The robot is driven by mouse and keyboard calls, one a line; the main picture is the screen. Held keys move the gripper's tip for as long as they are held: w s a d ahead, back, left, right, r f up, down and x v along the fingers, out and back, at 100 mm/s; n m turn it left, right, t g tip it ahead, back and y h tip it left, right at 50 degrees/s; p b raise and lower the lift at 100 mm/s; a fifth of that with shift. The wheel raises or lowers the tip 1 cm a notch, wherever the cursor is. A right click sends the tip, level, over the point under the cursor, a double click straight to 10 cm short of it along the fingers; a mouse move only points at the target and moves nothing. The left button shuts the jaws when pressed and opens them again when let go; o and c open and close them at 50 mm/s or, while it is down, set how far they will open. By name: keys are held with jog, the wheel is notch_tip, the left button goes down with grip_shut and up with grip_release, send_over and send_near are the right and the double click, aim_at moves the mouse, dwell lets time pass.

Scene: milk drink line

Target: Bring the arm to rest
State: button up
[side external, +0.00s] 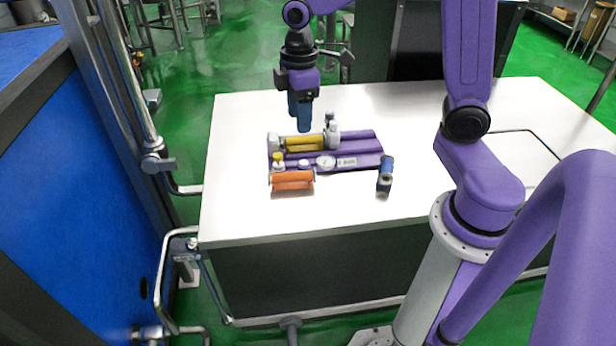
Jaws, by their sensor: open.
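My gripper (303,122) points down above the far part of the white table, with its blue fingers over the back edge of a purple rack. The jaws are open and I see nothing held between them. The fingers look apart from the rack, though the small view makes the exact gap hard to judge. My purple arm comes in from the right and reaches over the table.
The purple rack (358,148) holds a yellow cylinder (304,143) and small white-grey fittings. An orange cylinder (292,180) lies at its front left. A dark blue-and-grey piece (385,175) stands at its right. The white table (240,215) is bare at left and front.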

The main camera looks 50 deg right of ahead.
jog(key=s+a+n, duration=0.1)
jog(key=s+a, duration=0.1)
jog(key=s, duration=2)
jog(key=shift+a+f+n, duration=0.25)
jog(key=shift+a+n, duration=0.05)
jog(key=shift+a, duration=0.05)
jog(key=shift+o, duration=0.4)
jog(key=shift+w, duration=0.1)
